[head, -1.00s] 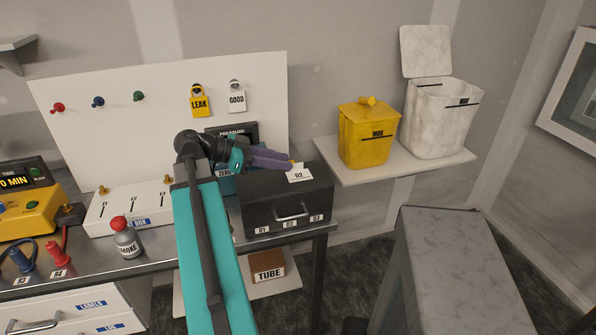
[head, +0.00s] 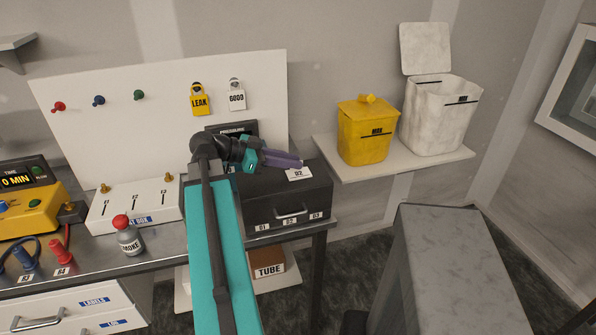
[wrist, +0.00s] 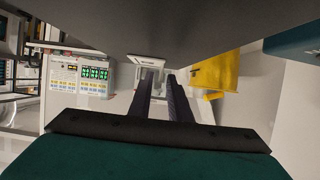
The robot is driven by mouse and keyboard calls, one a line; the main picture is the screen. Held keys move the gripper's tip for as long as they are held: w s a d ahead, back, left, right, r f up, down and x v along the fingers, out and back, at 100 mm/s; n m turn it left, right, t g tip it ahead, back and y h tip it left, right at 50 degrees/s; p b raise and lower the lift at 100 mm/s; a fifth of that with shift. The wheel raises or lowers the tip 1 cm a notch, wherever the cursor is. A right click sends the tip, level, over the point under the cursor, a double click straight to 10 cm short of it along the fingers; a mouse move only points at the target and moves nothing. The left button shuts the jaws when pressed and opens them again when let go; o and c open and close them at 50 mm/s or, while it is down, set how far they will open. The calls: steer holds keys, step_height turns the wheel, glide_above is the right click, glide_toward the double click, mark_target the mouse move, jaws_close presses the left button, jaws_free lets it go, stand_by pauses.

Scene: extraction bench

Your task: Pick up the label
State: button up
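A small white label marked D2 (head: 299,174) lies on top of the black box, near its back right part. My gripper (head: 301,162) has purple fingers that point right, with their tips just behind and above the label in the head view. In the wrist view, a gap shows between the two dark fingers (wrist: 160,77), and nothing is seen held there. A white card (wrist: 148,60), apparently the label, shows just beyond the fingertips at the edge of a grey surface. Contact with it cannot be told.
The black drawer box (head: 288,205) carries several small tags on its front. A yellow bin (head: 364,138) and a white bin (head: 432,120) stand on a shelf (head: 400,166) to the right.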

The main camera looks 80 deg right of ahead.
jaws_close()
steer(key=shift+r, duration=0.1)
step_height(320, 180, up, 10)
steer(key=b, duration=0.2)
stand_by(0.8)
stand_by(0.6)
